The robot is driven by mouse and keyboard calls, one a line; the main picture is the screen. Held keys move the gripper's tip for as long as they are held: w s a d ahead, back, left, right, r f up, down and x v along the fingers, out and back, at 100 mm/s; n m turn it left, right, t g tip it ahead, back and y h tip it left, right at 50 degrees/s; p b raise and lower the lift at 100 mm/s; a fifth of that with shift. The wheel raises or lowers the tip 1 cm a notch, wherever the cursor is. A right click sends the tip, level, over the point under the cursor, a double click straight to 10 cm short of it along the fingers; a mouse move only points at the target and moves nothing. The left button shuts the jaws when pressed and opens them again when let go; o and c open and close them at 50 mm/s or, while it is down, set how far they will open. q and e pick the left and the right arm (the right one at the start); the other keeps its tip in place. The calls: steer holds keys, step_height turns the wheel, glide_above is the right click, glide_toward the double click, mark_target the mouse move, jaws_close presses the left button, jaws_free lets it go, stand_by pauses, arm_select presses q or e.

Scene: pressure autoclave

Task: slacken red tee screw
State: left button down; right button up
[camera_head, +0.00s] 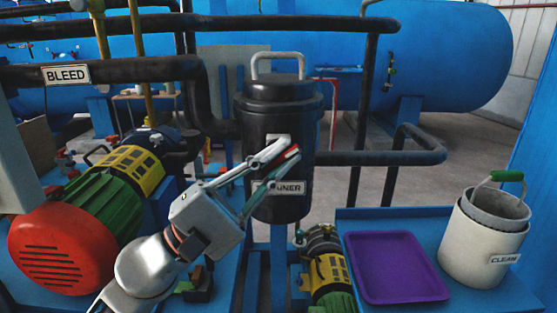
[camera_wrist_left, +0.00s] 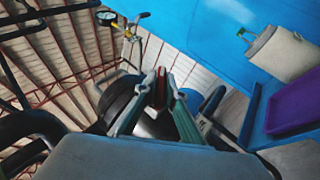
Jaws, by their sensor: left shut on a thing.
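My left gripper (camera_head: 289,150) reaches in from the lower left to the front of the black canister (camera_head: 280,112), whose label is partly covered by the fingers. Its fingers are shut on the red tee screw (camera_head: 287,157), which shows as a narrow red bar at the fingertips. In the left wrist view the red tee screw (camera_wrist_left: 161,84) sits between the two fingertips of the left gripper (camera_wrist_left: 160,88). Most of the screw is hidden by the fingers. The canister's lid, with a pale loop handle (camera_head: 277,60), sits on top. My right gripper is not in view.
A purple tray (camera_head: 396,288) and a white bucket (camera_head: 472,245) with a green grip stand on the blue bench at right. A red-and-green motor (camera_head: 60,247) is at left. Black pipes (camera_head: 380,157) run beside the canister. A small yellow pump (camera_head: 328,270) sits below.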

arm_select(q)
steer(key=c, duration=2.1)
jaws_free()
steer(key=shift+f, duration=0.1)
steer(key=v, duration=1.2)
